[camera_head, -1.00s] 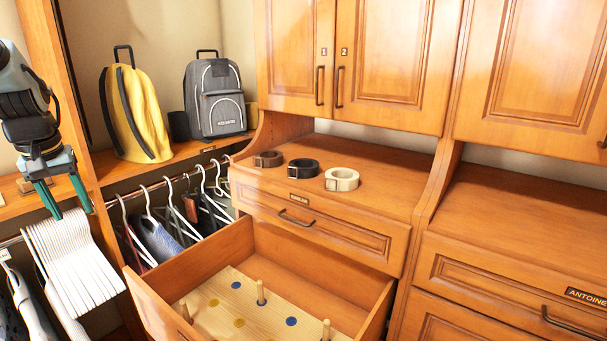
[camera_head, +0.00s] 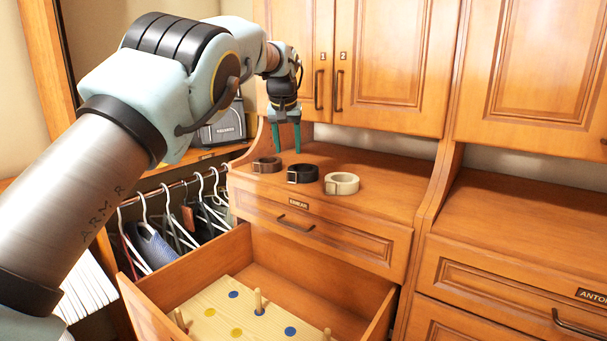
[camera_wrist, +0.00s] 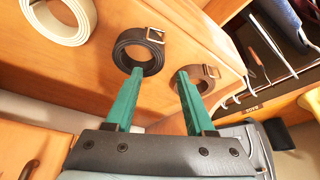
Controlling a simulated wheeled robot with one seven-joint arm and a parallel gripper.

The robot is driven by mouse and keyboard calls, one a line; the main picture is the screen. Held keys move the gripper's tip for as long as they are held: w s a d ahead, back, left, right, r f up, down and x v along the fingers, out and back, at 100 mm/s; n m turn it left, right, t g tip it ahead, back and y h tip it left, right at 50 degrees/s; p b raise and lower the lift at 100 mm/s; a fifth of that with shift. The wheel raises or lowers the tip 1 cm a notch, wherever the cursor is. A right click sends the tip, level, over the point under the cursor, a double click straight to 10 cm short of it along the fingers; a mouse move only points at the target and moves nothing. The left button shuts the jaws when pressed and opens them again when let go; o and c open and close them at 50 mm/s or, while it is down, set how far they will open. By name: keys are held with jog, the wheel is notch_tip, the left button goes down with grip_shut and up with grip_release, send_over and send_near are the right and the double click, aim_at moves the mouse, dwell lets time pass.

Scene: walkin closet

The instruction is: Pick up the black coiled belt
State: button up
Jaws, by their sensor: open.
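The black coiled belt (camera_head: 303,173) lies on the wooden counter between a brown coiled belt (camera_head: 267,164) and a cream coiled belt (camera_head: 342,183). My gripper (camera_head: 287,151) is open and empty, pointing down above the counter, just behind the black and brown belts in the head view. In the wrist view, the black belt (camera_wrist: 139,50) is just beyond the left fingertip, and the brown belt (camera_wrist: 196,82) is by the right fingertip. The cream belt (camera_wrist: 62,18) is at upper left there. Contact with any belt cannot be told.
Below the counter (camera_head: 375,190), an open drawer (camera_head: 185,265) holds a board with pegs and coloured dots. Upper cabinet doors (camera_head: 385,60) stand behind and above the counter. Hangers with clothes (camera_head: 165,230) hang at left. The counter right of the cream belt is clear.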

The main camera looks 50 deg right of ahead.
aim_at(291, 169)
jog(key=shift+p+x, duration=2)
jog(key=shift+x, duration=2.25)
grip_shut()
jog(key=shift+s, duration=0.1)
